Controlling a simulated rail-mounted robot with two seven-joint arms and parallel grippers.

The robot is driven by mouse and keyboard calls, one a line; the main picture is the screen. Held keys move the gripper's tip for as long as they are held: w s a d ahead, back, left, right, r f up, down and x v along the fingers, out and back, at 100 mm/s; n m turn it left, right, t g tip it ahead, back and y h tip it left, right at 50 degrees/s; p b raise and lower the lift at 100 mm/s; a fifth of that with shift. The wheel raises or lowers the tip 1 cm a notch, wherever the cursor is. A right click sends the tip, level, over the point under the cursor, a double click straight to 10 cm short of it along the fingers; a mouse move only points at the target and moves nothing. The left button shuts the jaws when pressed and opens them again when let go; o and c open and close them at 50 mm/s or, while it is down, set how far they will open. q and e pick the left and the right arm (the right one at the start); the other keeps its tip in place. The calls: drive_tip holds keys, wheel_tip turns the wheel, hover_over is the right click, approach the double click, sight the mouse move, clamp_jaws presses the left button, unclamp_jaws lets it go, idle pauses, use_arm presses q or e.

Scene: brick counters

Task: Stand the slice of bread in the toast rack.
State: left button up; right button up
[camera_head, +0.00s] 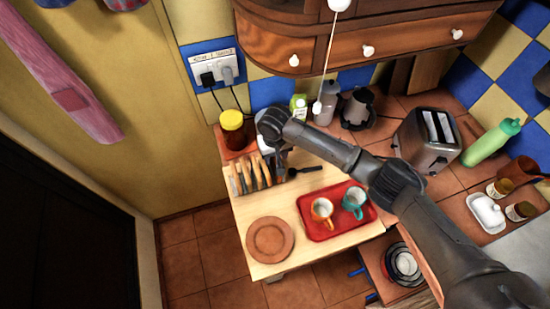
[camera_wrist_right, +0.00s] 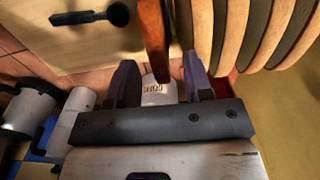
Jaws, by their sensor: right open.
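The toast rack (camera_head: 248,178) stands at the back left of the pale wooden worktop, with several upright tan slices in it. In the right wrist view, these slices fill the upper right (camera_wrist_right: 258,35). A browner slice of bread (camera_wrist_right: 153,40) shows edge-on and upright, apart from them to the left. My right gripper (camera_wrist_right: 160,78) is open, with one finger to each side of that slice's near end. Whether the slice rests in a slot is hidden. In the head view, my right gripper (camera_head: 268,148) is over the rack's back right end, largely hidden by its own wrist.
A yellow-lidded jar (camera_head: 234,132) stands just behind the rack. A dark utensil (camera_head: 305,169) lies to its right. In front are a red tray (camera_head: 314,228) with two mugs and a round brown plate (camera_head: 270,240). A toaster (camera_head: 428,140) stands at right.

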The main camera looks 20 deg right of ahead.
wheel_tip(320, 180, up, 11)
drive_tip(key=shift+f+p, duration=0.15)
drive_tip(key=shift+p, duration=0.15)
idle(0.6)
